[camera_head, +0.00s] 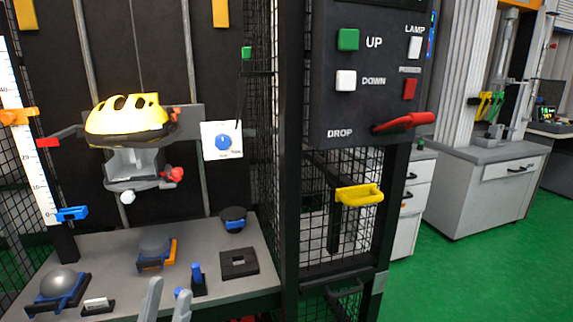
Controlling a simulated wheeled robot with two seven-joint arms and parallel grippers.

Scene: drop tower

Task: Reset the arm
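My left gripper (168,291) shows at the bottom edge as two grey fingertips. They stand apart with nothing visible between them, in front of the tower's grey base plate (262,284). The rest of this gripper and its arm are below the frame. My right gripper is not in view. A yellow helmet (128,114) sits on a carriage (135,165) against the dark back of the drop tower, well above the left gripper. A red DROP lever (404,122) sticks out to the right from the control panel (350,118).
Pads and small fixtures, including a dark dome (58,283) and a square block (238,262), stand on the base plate. A mesh door with a yellow handle (360,195) is below the panel. Green floor (470,270) is clear at right, before grey cabinets (480,185).

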